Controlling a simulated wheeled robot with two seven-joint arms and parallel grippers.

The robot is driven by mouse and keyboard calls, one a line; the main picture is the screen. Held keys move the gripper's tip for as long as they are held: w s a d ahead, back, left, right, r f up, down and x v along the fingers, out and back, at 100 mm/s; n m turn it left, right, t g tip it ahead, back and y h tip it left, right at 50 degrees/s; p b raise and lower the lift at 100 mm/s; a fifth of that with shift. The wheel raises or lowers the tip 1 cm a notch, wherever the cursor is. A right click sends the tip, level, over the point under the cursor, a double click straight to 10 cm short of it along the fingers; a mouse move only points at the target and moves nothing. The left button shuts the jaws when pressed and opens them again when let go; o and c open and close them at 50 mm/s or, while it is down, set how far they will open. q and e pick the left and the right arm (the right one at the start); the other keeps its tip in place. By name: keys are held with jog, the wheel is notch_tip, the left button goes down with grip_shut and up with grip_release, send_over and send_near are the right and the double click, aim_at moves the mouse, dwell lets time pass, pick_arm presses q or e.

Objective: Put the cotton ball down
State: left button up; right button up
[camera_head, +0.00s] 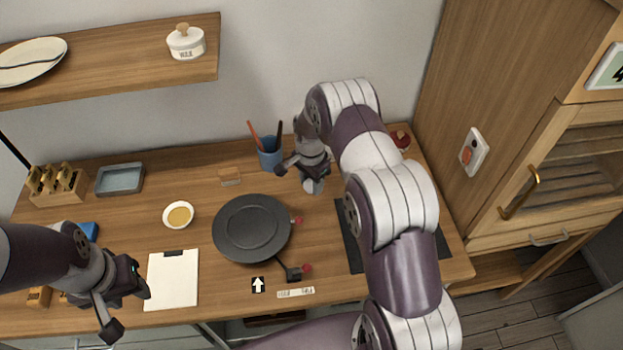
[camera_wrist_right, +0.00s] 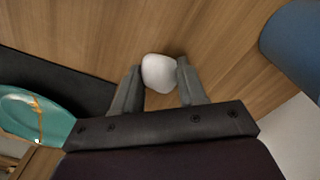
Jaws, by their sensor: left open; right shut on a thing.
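The white cotton ball (camera_wrist_right: 158,74) sits between the two fingertips of my right gripper (camera_wrist_right: 160,82) in the right wrist view, touching both. The gripper is shut on it, with wooden tabletop behind the ball. I cannot tell the exact gap between ball and table. In the head view my right gripper (camera_head: 313,184) is low over the back of the table, just right of the blue pen cup (camera_head: 269,155); the ball is hard to make out there. My left gripper (camera_head: 129,311) is open and empty at the front left, beside a white clipboard (camera_head: 172,285).
A teal piece with a gold seam (camera_wrist_right: 30,108) and a dark mat (camera_wrist_right: 65,82) lie near the right gripper. A black round plate (camera_head: 252,226), a small bowl (camera_head: 178,214) and a grey tray (camera_head: 120,178) stand further left.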

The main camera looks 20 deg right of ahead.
jog(key=shift+w+f, duration=0.1)
jog(key=shift+f, duration=0.2)
jog(key=shift+f, duration=0.1)
jog(key=shift+f+b, duration=0.1)
jog(key=shift+b, duration=0.2)
jog(key=o, duration=0.9)
